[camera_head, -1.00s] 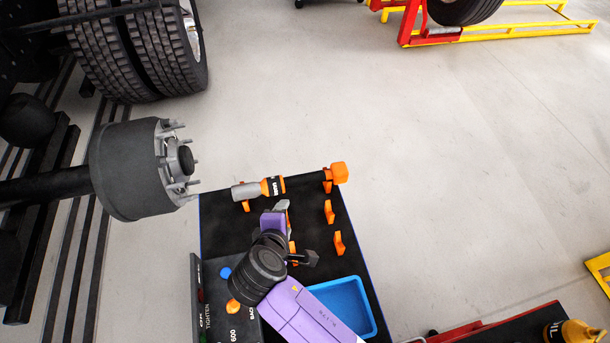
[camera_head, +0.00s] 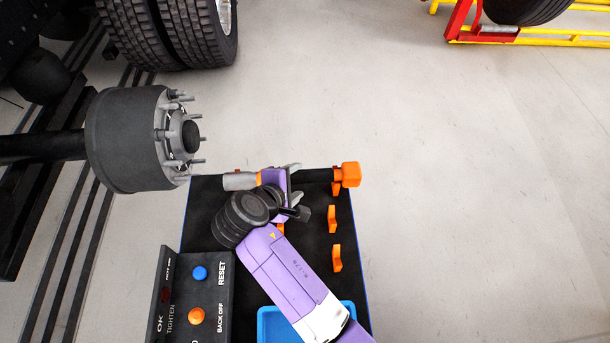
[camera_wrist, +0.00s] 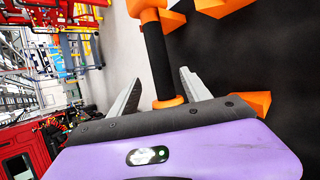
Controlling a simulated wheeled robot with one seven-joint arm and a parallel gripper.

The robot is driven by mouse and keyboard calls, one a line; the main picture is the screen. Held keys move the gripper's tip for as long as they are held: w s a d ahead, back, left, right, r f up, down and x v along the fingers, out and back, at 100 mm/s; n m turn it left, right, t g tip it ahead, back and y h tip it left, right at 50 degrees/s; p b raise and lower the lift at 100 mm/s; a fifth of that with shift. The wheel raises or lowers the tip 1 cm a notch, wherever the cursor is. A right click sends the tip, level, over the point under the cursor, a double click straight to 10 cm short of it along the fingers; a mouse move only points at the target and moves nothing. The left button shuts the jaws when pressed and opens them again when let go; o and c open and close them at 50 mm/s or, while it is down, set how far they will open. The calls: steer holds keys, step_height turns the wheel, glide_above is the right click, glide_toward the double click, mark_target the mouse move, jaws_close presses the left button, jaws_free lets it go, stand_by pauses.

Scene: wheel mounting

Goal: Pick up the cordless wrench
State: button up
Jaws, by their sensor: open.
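The cordless wrench lies along the far edge of the black bench top, with a grey nose (camera_head: 240,181), a dark shaft and an orange block end (camera_head: 350,174). In the wrist view its black shaft (camera_wrist: 157,58) runs between the two open fingers, with orange parts at both ends. My gripper (camera_head: 294,182) is open at the wrench's middle and covers part of it in the head view. In the wrist view my gripper (camera_wrist: 160,88) has one finger on each side of the shaft, with visible gaps. I cannot tell whether either finger touches it.
The black bench top (camera_head: 312,250) carries orange holders (camera_head: 336,257), a blue tray (camera_head: 268,325) and a control panel (camera_head: 205,300) with blue and orange buttons. A wheel hub with studs (camera_head: 130,140) stands close at the left. Floor beyond the bench is clear.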

mark_target(301, 178)
steer(key=x, duration=0.4)
steer(key=shift+s+d, duration=0.1)
steer(key=shift+c, duration=0.5)
jaws_close()
stand_by(0.8)
steer(key=shift+r, duration=0.15)
